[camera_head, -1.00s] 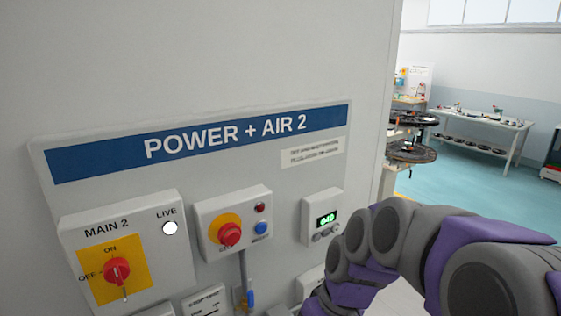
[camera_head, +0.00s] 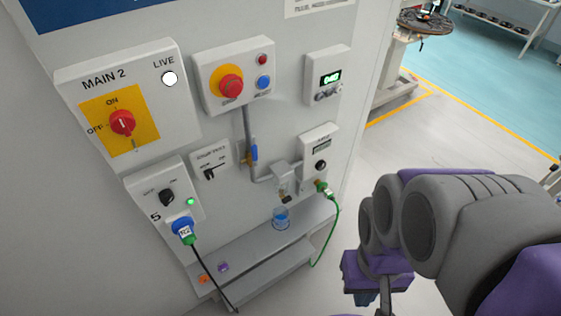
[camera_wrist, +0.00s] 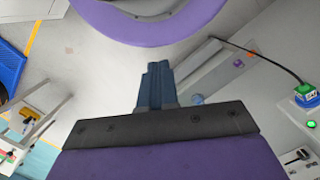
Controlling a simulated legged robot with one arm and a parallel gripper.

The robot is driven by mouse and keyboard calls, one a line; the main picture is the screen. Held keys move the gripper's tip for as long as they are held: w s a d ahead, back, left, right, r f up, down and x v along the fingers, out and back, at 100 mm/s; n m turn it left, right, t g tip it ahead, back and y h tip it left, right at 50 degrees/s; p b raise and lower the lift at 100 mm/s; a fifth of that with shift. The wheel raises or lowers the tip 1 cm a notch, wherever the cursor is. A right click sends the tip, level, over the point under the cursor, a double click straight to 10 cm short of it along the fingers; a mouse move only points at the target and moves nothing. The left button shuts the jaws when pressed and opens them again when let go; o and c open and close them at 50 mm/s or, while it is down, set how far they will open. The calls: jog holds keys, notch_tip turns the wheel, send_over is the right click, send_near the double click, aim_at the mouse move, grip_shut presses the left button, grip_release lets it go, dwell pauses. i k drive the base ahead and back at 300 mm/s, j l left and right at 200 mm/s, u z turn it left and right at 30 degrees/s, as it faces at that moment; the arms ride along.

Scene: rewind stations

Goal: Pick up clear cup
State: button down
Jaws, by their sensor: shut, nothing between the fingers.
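A small clear cup (camera_head: 281,217) with a blue tint stands on the grey shelf (camera_head: 258,243) low on the panel wall, under a small grey pipe outlet. In the wrist view a small round bluish thing (camera_wrist: 197,99) on the shelf may be the same cup, but it is too small to be sure. My gripper (camera_wrist: 157,75) shows in the wrist view with its dark fingers together and nothing between them. It is apart from the cup. In the head view my arm is at the lower right, to the right of the shelf.
The wall carries a MAIN 2 rotary switch (camera_head: 122,123), a red stop button (camera_head: 230,88) and a blue plug (camera_head: 182,226) with a black cable. A green cable (camera_head: 329,225) hangs right of the cup. Orange and purple caps (camera_head: 223,267) lie on the shelf. Floor at right is open.

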aim_at(280, 214)
jog(key=k+l+u, duration=0.15)
jog(key=l, duration=0.25)
jog(key=l+u, duration=0.15)
jog(key=l, duration=0.25)
jog(key=k+l+u, duration=0.15)
jog(key=l, duration=0.2)
jog(key=k+l+u, duration=0.15)
jog(key=l, duration=0.2)
